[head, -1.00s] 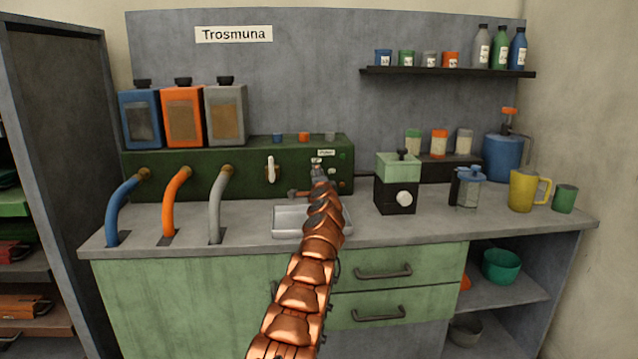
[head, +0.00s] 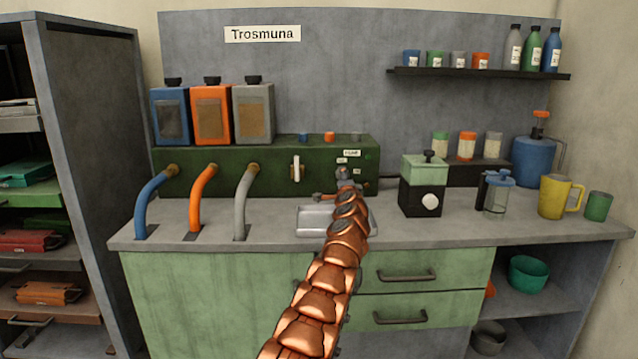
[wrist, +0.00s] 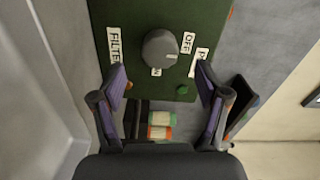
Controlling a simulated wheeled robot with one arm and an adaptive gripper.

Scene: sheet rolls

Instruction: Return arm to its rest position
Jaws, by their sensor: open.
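My copper-coloured segmented arm (head: 322,290) reaches from the bottom of the head view up over the counter. My gripper (head: 345,172) is at its far end, in front of the right part of the green panel box, small in that view. In the wrist view my gripper (wrist: 161,85) is open, its two dark fingers wide apart with nothing held between them. A dark round knob (wrist: 160,48) on the green panel shows beyond the fingertips, among FILTER and OFF labels. The gap between fingertips and panel is hard to judge.
A metal sink tray (head: 312,222) lies under the arm. A green-and-black grinder (head: 423,185) and a glass press (head: 495,195) stand right of it. Blue, orange and grey hoses (head: 200,200) rise at left. A tall shelf unit (head: 85,150) stands far left.

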